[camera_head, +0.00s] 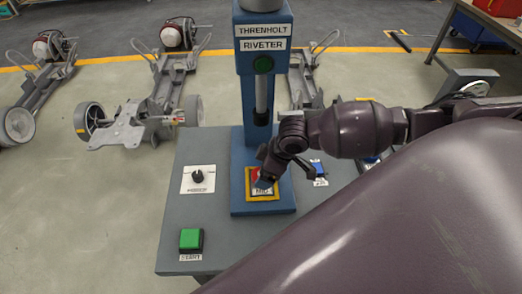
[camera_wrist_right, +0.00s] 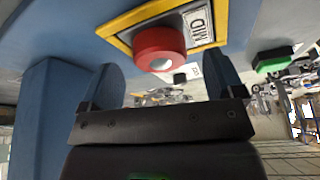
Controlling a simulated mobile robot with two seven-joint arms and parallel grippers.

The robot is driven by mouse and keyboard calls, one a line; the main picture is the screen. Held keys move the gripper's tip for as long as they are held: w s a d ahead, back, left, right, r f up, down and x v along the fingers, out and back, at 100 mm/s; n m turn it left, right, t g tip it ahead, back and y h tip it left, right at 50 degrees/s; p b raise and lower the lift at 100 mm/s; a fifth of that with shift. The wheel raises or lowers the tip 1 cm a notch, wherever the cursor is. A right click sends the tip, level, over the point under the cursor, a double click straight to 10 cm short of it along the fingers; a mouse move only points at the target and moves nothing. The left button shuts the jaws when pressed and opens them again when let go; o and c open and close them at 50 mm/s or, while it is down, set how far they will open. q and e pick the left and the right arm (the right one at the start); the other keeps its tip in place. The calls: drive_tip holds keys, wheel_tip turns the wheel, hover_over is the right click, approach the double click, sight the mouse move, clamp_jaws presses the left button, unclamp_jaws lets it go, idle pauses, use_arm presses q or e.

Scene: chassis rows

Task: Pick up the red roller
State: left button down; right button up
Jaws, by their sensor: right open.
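The red roller (camera_wrist_right: 158,48) is a short red cylinder with a pale centre on a yellow-edged plate marked MID. In the head view a bit of its red (camera_head: 256,173) shows on the plate at the foot of the blue riveter, partly covered by my right gripper (camera_head: 287,178). In the right wrist view my right gripper (camera_wrist_right: 165,78) is open, its two fingers spread with nothing held. The roller lies just beyond the gap between the fingertips. Contact cannot be told. My left gripper is not in view.
The blue riveter column (camera_head: 263,90) rises from the grey table (camera_head: 215,235). A dial plate (camera_head: 198,179) and a green button (camera_head: 190,239) are to its left. A blue switch (camera_head: 318,168) is to its right. Chassis frames (camera_head: 128,128) stand on the floor behind.

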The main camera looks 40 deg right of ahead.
drive_tip(key=shift+x, duration=0.8)
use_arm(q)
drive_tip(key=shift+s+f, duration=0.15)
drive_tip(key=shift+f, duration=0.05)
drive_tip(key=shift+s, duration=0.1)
use_arm(e)
drive_tip(key=c, duration=1.1)
